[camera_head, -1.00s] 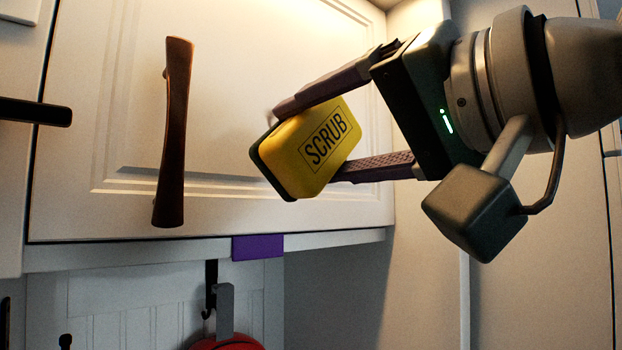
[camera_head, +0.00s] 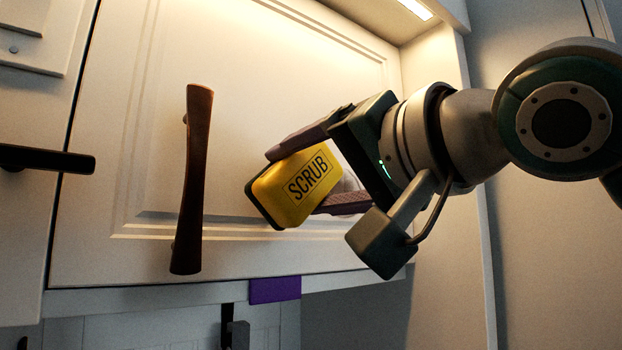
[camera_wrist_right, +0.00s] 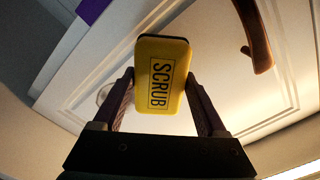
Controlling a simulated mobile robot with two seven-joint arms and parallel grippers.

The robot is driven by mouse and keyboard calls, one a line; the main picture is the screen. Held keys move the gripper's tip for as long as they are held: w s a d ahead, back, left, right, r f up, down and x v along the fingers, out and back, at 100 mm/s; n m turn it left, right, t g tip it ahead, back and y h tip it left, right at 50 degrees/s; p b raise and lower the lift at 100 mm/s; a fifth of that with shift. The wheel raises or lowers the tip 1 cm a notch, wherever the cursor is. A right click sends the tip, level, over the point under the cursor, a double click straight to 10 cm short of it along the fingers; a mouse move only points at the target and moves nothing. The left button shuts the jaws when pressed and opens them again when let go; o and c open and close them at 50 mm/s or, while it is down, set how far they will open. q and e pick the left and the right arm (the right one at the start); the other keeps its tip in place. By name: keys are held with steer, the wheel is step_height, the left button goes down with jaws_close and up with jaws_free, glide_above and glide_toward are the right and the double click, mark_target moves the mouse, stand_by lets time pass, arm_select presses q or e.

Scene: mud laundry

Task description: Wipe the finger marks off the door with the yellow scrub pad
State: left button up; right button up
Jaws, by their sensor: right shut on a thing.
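The yellow scrub pad (camera_head: 291,188), with a dark backing and "SCRUB" on its face, is between the fingers of my right gripper (camera_head: 297,182). The right gripper is shut on it; the pad also shows in the right wrist view (camera_wrist_right: 161,78). The white panelled cabinet door (camera_head: 250,110) is behind the pad, whose dark side faces it. I cannot tell whether they touch. A faint greyish smudge (camera_head: 347,184) shows on the door beside the gripper, partly hidden by it. My left gripper is not in view.
A brown vertical handle (camera_head: 192,180) stands out from the door left of the pad. A dark horizontal handle (camera_head: 45,159) is farther left. A purple piece (camera_head: 275,290) sits on the rail below the door. A lit lamp (camera_head: 415,9) is above.

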steer(key=shift+w+a, duration=0.4)
steer(key=shift+w, duration=0.15)
stand_by(0.6)
steer(key=shift+d, duration=0.1)
